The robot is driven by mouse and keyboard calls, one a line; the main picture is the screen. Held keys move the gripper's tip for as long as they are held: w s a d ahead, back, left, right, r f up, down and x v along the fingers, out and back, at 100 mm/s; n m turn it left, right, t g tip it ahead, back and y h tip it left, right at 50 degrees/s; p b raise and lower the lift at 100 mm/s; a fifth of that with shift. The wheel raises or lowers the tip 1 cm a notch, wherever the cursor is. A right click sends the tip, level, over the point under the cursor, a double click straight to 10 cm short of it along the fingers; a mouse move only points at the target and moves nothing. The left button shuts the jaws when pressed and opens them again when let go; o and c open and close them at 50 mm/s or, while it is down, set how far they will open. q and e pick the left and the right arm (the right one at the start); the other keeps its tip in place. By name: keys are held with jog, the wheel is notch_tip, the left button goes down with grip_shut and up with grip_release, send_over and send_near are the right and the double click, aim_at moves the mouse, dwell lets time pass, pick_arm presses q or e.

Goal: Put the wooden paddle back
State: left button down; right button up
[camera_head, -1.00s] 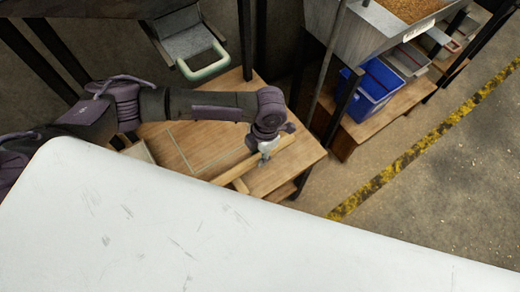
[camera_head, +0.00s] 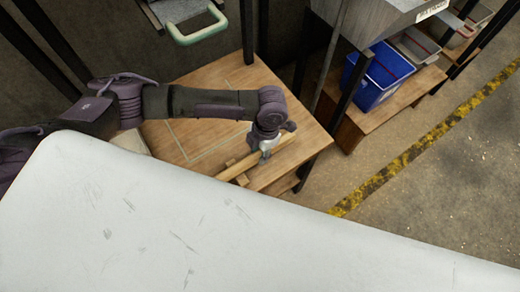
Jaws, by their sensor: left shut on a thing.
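The wooden paddle (camera_head: 239,168) shows as a pale wooden bar at the front right of a wooden table (camera_head: 205,88). My left gripper (camera_head: 264,157) points down over the table's right part and is shut on the paddle's bar. The bar runs from the gripper down to the left, where the large white surface in front cuts it from view. A small wooden block (camera_head: 242,179) shows beside the bar. Whether the paddle rests on the table or block is hard to tell. My right gripper is not in view.
A large white surface (camera_head: 200,220) fills the foreground. A pale rectangle outline marks the table top. A blue bin (camera_head: 378,78) stands on a lower wooden shelf at right. Dark posts rise around the table. The right floor is open.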

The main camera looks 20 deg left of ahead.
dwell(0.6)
pick_arm(q)
jog(key=shift+f, duration=0.25)
dwell(0.3)
jog(key=c, duration=0.7)
grip_release()
jog(key=r, duration=0.4)
jog(key=w+r, duration=0.1)
jog(key=r, duration=0.3)
jog(key=d+r, duration=0.1)
jog(key=r, duration=0.3)
jog(key=shift+w, duration=0.2)
jog(key=shift+d+f, duration=0.1)
